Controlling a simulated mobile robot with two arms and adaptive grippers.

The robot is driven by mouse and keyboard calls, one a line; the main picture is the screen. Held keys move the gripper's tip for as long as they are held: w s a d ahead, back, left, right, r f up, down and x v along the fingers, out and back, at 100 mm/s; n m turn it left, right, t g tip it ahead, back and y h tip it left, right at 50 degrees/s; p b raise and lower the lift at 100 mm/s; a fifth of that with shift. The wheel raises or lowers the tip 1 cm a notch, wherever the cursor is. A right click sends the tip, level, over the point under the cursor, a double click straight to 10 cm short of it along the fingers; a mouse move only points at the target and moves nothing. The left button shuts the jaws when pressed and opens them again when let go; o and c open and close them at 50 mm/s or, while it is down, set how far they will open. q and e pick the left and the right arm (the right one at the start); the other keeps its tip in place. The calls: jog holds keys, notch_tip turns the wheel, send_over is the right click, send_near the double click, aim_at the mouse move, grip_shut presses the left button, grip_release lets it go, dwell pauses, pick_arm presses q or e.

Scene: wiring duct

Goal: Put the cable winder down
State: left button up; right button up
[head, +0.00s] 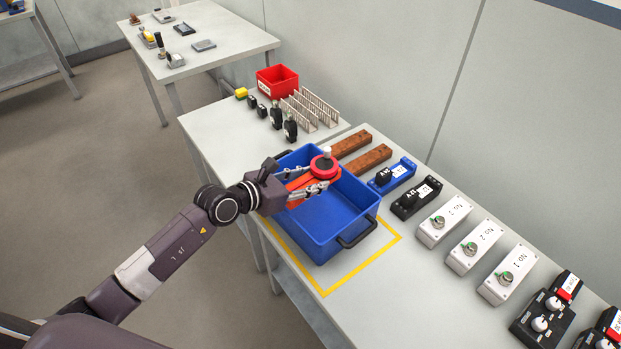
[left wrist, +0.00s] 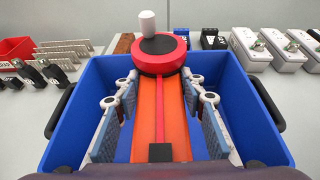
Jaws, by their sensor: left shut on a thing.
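The cable winder (head: 324,166) has a red round body with a white knob and an orange flat handle. My left gripper (head: 312,181) is shut on its orange handle and holds it over the blue crate (head: 365,211). In the left wrist view the cable winder (left wrist: 157,55) points away from me, with a finger pad close along each side of the handle. The blue crate (left wrist: 256,120) is beneath it, and its floor shows empty around the gripper. I cannot tell the exact height of the winder above the crate floor. My right gripper is not in view.
Yellow tape (head: 386,247) marks the table around the crate. Wooden blocks (head: 367,159), switch boxes (head: 444,221), slotted ducts (head: 309,109), a red bin (head: 277,81) and black clamps (head: 289,126) stand behind and beside it. Another table (head: 225,35) is at the back left.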

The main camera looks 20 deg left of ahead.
pick_arm(q)
jog(key=shift+f, duration=0.15)
jog(key=o, duration=1.3)
jog(key=shift+r+p, duration=0.35)
jog(key=shift+r, duration=0.15)
jog(key=shift+s+a+r, duration=0.1)
jog(key=shift+s+r, duration=0.05)
jog(key=shift+r, duration=0.05)
jog(key=shift+b+v, duration=1.1)
jog(key=shift+v, duration=4.75)
